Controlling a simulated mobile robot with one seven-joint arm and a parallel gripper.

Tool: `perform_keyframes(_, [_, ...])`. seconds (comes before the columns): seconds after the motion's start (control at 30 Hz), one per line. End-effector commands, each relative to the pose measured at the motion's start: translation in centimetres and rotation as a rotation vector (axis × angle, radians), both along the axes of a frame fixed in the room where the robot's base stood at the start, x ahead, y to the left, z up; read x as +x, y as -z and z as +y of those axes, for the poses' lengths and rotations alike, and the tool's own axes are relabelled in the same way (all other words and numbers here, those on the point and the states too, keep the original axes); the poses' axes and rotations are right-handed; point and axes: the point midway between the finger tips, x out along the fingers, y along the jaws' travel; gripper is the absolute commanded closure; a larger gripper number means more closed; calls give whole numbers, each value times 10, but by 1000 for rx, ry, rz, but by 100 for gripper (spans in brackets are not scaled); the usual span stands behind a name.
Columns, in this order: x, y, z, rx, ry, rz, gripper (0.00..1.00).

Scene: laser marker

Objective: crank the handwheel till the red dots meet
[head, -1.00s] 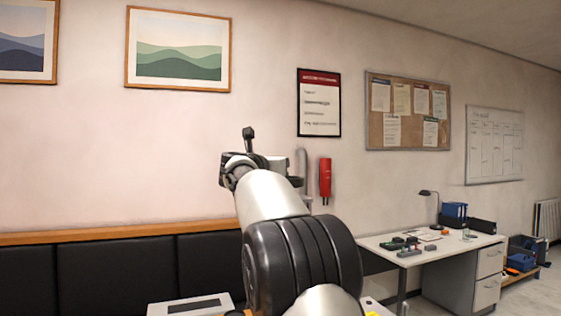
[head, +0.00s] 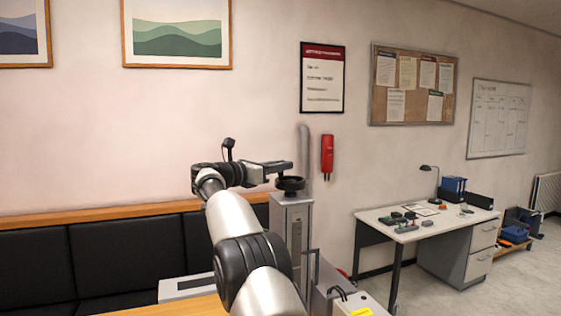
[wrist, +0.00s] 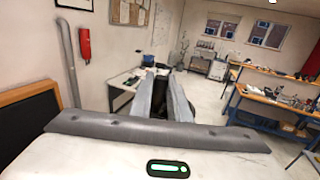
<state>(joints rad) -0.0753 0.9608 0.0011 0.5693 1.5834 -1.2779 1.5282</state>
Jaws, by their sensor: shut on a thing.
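The dark handwheel (head: 290,184) sits flat on top of a grey column (head: 292,225), right of my arm in the head view. My gripper (head: 284,166) reaches in from the left, level, just above the wheel's rim. In the wrist view my gripper's two fingers (wrist: 160,98) point away with a dark piece between their tips, and they are shut on the handwheel's crank handle. The handle itself is mostly hidden by the fingers. No red dots can be made out in either view.
A red wall unit (head: 327,155) and a grey pipe (head: 304,152) are behind the column. A black padded bench (head: 100,258) runs along the wall at left. A desk (head: 425,228) with small items stands at right, with open floor beyond.

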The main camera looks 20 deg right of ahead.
Motion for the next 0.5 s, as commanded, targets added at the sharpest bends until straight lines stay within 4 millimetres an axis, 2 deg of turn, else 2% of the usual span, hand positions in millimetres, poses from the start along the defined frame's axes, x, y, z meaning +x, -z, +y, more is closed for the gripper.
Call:
perform_keyframes(0.3, [0, -2, -1, -3, -1, -2, 100])
perform_keyframes(0.33, [0, -2, -1, -3, -1, -2, 81])
perform_keyframes(0.4, [0, -2, -1, -3, -1, -2, 69])
perform_keyframes(0.43, [0, -2, -1, -3, 0, -2, 65])
perform_keyframes(0.5, [0, -1, -1, -2, 0, -2, 65])
